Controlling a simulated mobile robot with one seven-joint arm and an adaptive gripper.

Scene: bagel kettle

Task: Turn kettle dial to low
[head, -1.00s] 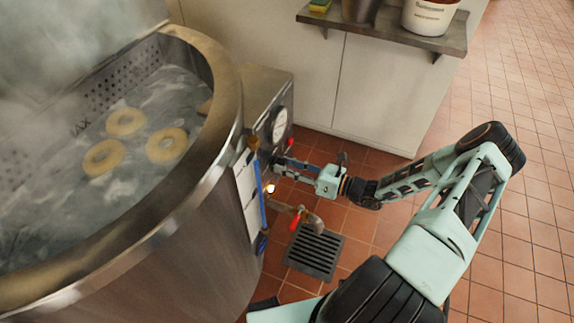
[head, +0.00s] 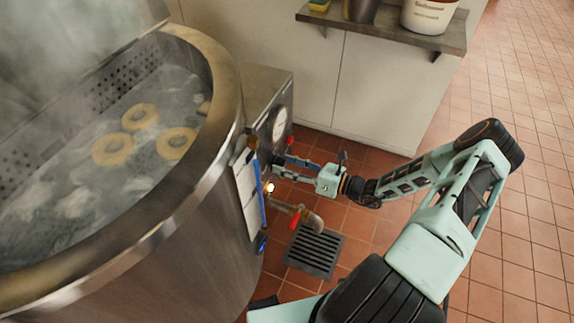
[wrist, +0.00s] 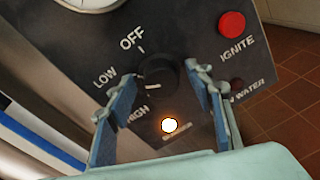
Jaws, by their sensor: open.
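The black kettle dial (wrist: 157,78) sits on the dark control panel in the wrist view, with OFF above it, LOW to its left and HIGH below left. A short white mark on the knob faces the left side, roughly between LOW and HIGH; I cannot tell its exact setting. My gripper (wrist: 158,98) is open, with one blue-padded finger on each side of the dial and gaps visible. In the head view my gripper (head: 284,168) reaches the panel from the right, and the dial is hidden there. The steel kettle (head: 175,235) fills the left.
A red IGNITE button (wrist: 232,23) is at the panel's upper right. A lit orange lamp (wrist: 169,125) is below the dial. A red-handled valve (head: 295,222) is below my gripper, above a floor drain (head: 314,251). Tiled floor is clear to the right.

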